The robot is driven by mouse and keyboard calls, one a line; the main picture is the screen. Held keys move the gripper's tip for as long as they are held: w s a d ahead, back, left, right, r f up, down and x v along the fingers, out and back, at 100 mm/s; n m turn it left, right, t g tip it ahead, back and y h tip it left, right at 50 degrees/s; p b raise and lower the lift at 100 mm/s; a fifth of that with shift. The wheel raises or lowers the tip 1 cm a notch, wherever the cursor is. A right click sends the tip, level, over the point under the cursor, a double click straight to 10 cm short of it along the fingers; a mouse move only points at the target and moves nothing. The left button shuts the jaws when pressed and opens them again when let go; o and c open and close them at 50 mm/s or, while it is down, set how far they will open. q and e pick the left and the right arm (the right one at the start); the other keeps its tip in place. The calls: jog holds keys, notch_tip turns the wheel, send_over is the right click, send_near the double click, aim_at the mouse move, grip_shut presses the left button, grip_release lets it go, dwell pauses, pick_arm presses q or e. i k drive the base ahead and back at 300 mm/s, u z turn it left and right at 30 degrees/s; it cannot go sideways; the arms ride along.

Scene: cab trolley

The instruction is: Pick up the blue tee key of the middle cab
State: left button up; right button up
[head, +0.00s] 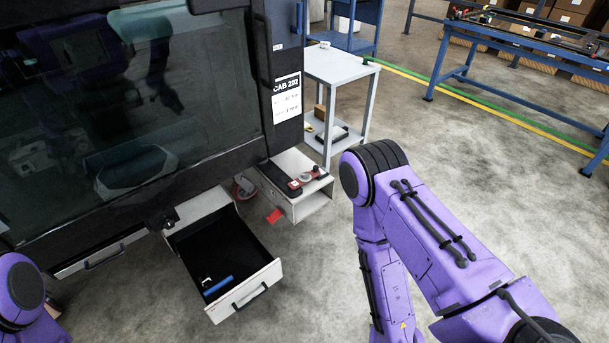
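A blue tee key (218,286) lies in the open drawer (248,295) below the dark cab (150,120) labelled CAB 202. It is near the drawer's front left corner, with a small pale piece (206,282) beside it. Whether the pale piece belongs to the key I cannot tell. Only a purple joint of my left arm shows at the bottom left. My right arm bends at the right of the drawer and its forearm runs down out of the picture. Neither gripper shows, and nothing of mine touches the key.
A low pale box (297,182) with a dark and red device (302,183) on top stands right of the drawer. A red piece (274,216) lies on the floor between them. A grey trolley (340,66) and blue-framed table (530,45) stand behind. Open floor lies right.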

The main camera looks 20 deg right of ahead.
aim_at(219, 285)
jog(key=z, duration=0.15)
jog(key=i, duration=0.9)
jog(key=u, duration=0.1)
